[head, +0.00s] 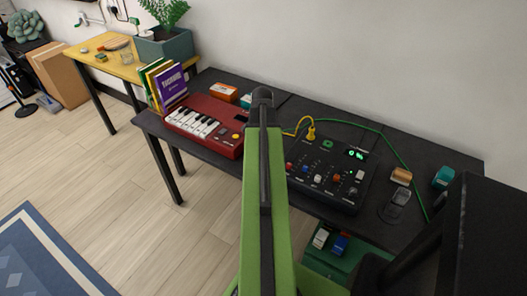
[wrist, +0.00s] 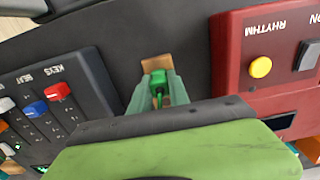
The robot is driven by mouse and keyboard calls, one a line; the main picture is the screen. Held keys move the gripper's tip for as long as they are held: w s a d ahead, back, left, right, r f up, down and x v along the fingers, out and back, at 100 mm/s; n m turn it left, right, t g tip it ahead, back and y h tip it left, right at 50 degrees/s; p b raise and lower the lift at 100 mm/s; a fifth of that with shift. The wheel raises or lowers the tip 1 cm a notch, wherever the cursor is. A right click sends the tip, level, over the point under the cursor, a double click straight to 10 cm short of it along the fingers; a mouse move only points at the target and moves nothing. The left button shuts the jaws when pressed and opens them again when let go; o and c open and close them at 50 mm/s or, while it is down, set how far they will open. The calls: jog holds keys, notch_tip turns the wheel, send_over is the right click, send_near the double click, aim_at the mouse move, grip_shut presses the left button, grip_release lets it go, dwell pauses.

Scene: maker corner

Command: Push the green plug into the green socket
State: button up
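The green plug (wrist: 159,88) shows in the wrist view between the two pale teal fingers of my gripper (wrist: 159,84), which appear closed on it. My arm hides the plug and gripper in the head view. The gripper is over the dark strip of table between the red keyboard and the black panel. The green socket (head: 327,144) is near the back edge of the black panel (head: 343,204), right of my arm in the head view. The socket is not visible in the wrist view.
A yellow plug (head: 311,132) with its cable stands on the panel left of the green socket. A green cable (head: 384,142) runs behind the panel. The red keyboard (head: 222,140) is to the left. A tan patch (wrist: 157,64) lies beyond my fingertips.

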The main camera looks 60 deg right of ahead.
grip_shut()
jog(key=shift+r, duration=0.1)
jog(key=shift+r+p, duration=0.25)
jog(key=shift+p, duration=0.15)
notch_tip(320, 180, up, 4)
jog(key=p, duration=0.4)
jog(key=s+d+r+p, duration=0.5)
jog(key=s+r+p, duration=0.1)
jog(key=s, duration=0.4)
jog(key=shift+s+d+r, duration=0.15)
jog(key=shift+d, duration=0.1)
